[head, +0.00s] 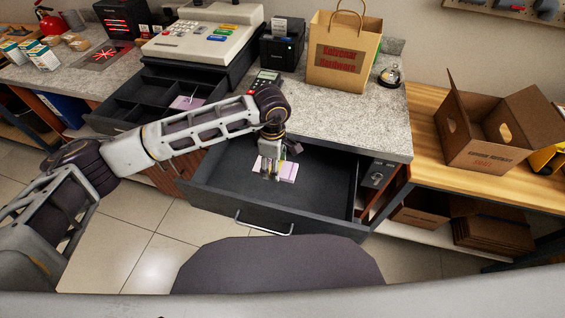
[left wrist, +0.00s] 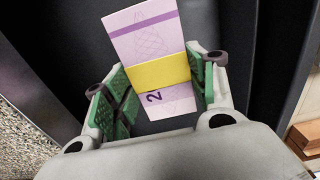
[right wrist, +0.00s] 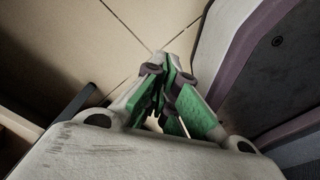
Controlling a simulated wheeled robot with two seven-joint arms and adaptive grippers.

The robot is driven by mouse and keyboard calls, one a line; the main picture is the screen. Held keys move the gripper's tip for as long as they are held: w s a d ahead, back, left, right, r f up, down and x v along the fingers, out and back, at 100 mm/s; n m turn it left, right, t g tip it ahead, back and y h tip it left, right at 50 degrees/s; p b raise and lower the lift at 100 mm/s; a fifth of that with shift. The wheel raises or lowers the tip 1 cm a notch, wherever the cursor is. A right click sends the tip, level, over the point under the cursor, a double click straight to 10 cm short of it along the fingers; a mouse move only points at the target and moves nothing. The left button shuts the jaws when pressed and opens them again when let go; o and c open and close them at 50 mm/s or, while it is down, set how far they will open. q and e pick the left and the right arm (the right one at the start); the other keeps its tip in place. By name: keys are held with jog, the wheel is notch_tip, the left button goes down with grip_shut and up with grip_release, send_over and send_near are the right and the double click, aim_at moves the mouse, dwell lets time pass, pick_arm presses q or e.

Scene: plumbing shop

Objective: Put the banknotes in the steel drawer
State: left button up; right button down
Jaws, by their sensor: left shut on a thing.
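A bundle of pale purple banknotes (left wrist: 150,40) with a yellow band (left wrist: 160,72) is between the fingers of my left gripper (left wrist: 160,90) in the left wrist view. In the head view the banknotes (head: 288,172) are inside the open grey steel drawer (head: 225,185), with my left gripper (head: 271,172) shut on them. I cannot tell whether the bundle touches the drawer floor. My right gripper (right wrist: 167,75) is empty, its fingertips together, low over the tiled floor; it is out of the head view.
The open till drawer (head: 130,112), left on the counter, has a pinkish slip (head: 187,102) inside. The cash register (head: 205,45), card reader (head: 265,82), paper bag (head: 343,55) and bell (head: 390,77) stand on the counter. An open cardboard box (head: 485,145) stands on the wooden bench at right.

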pick_arm(q)
jog(key=shift+w+f, duration=0.15)
jog(key=shift+f, duration=0.6)
send_over(275, 186)
notch_tip(275, 186, down, 4)
jog(key=shift+f, duration=2.35)
pick_arm(e)
jog(key=shift+s+a, duration=0.15)
jog(key=shift+s, duration=0.85)
